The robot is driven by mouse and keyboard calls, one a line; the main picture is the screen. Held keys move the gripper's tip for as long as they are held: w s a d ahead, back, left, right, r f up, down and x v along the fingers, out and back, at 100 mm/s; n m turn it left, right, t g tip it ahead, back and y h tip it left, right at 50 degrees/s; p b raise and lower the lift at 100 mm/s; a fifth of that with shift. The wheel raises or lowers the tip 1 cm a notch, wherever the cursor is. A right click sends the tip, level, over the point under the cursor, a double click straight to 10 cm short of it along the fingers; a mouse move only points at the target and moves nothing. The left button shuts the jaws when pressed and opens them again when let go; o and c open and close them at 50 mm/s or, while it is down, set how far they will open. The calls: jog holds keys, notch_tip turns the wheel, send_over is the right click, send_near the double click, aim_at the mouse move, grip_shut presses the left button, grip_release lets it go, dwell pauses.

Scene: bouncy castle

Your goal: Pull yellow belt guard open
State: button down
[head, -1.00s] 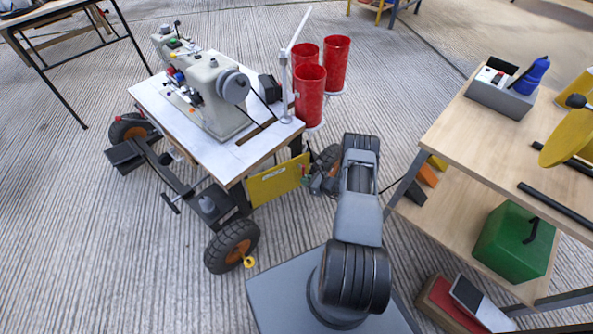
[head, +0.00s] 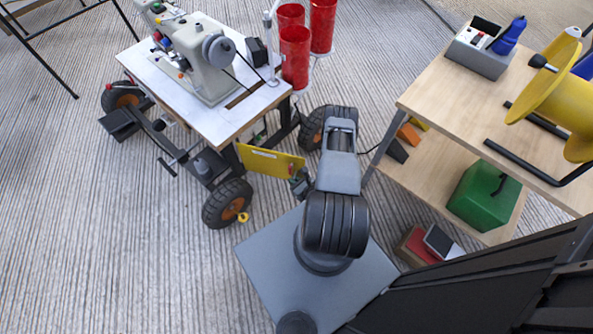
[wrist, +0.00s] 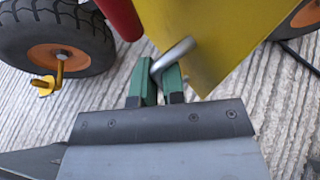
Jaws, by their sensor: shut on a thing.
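The yellow belt guard (head: 268,160) is a flat panel below the right end of the sewing machine's white table. In the head view it stands swung out at an angle from the table frame. My gripper (head: 299,184) is at the guard's right end, partly hidden by my arm. In the wrist view my gripper (wrist: 161,82) has its green fingers shut on the guard's grey loop handle (wrist: 172,58). The yellow guard (wrist: 205,40) fills the top right there.
The sewing machine (head: 203,58) sits on a wheeled table (head: 228,117). Its near wheel (head: 228,203) is left of the guard. Red spools (head: 295,55) stand behind. A wooden workbench (head: 440,95) with a green box (head: 484,196) is at right. Bare ground lies left.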

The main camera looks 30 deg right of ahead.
jog(key=shift+s+a+r+m+h, duration=0.1)
jog(key=shift+s+a+m+h, duration=0.15)
jog(key=shift+a, duration=0.25)
jog(key=shift+s+a+r+m+h, duration=0.1)
jog(key=shift+a+m+h, duration=0.15)
jog(key=shift+a, duration=0.2)
jog(key=c, duration=1.5)
grip_release()
jog(key=shift+r, duration=0.1)
